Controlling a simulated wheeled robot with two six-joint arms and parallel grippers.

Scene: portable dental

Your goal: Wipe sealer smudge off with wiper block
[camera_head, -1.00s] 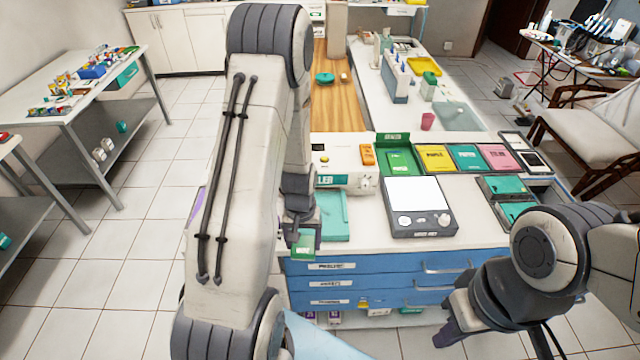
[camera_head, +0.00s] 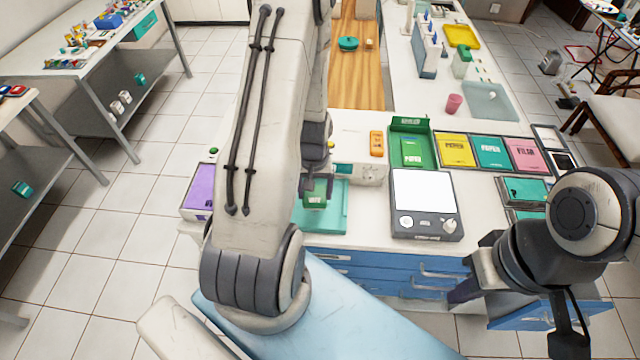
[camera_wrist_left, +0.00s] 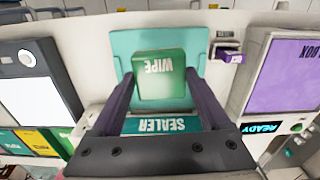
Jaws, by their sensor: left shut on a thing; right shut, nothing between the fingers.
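My left gripper (camera_head: 316,186) is shut on the green wiper block (camera_head: 315,201). In the left wrist view the block (camera_wrist_left: 162,78), marked WIPE, sits between the two fingers (camera_wrist_left: 160,100). It is over the teal sealer plate (camera_head: 334,218), which also shows in the left wrist view (camera_wrist_left: 124,44) with a SEALER label. I cannot tell whether the block touches the plate. No smudge is visible; the block and fingers hide part of the plate. My right gripper (camera_head: 464,291) is shut and empty, in front of the drawers at the right.
A grey device with a white panel (camera_head: 422,190) stands right of the plate. A purple-topped box (camera_head: 199,187) stands to the left. Green, yellow, teal and pink packs (camera_head: 455,150) lie behind. An open blue drawer (camera_head: 545,312) juts out near my right arm.

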